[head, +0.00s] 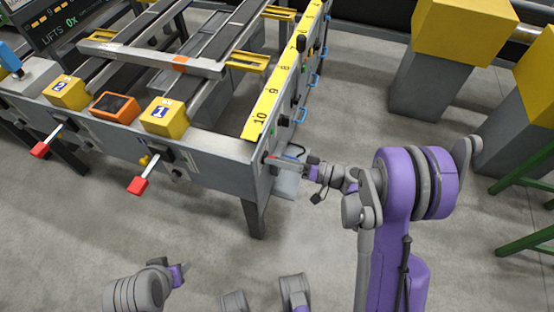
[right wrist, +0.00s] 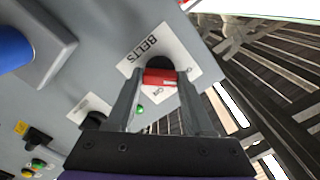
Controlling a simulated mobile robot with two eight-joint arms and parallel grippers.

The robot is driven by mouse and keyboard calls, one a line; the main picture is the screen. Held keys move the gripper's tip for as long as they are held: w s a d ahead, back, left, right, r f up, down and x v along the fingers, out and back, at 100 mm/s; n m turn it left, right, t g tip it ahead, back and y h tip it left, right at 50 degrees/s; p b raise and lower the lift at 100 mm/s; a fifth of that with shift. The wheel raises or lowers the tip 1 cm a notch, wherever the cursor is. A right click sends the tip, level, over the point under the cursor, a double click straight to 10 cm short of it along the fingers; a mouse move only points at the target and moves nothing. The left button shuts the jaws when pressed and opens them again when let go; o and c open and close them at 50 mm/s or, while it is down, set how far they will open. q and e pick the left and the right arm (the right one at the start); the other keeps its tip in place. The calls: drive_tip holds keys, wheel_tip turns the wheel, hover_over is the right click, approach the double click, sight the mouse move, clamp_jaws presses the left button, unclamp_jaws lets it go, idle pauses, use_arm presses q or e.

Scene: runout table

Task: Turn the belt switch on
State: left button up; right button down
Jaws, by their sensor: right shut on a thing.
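The belt switch (right wrist: 160,77) has a red handle on a dark base. It sits on a white label (right wrist: 188,50) reading BELTS on the grey end panel. My right gripper (head: 272,159) reaches the end of the table frame (head: 215,160) from the right, below the yellow numbered strip. In the right wrist view its two fingers (right wrist: 160,85) stand either side of the red handle and are shut on it. The fingers hide part of the label, and I cannot tell which setting the switch is in.
A green lamp (right wrist: 140,109) shows beside the label. Two red-tipped levers (head: 138,185) (head: 41,149) stick out of the table's front. Yellow-topped grey posts (head: 440,85) stand at the upper right. Bare floor lies in front of the table.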

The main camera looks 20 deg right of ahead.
drive_tip(key=shift+m+b, duration=1.75)
drive_tip(key=shift+m, duration=7.15)
drive_tip(key=shift+c, duration=1.4)
unclamp_jaws()
drive_tip(key=p+v, duration=0.1)
drive_tip(key=v, duration=1)
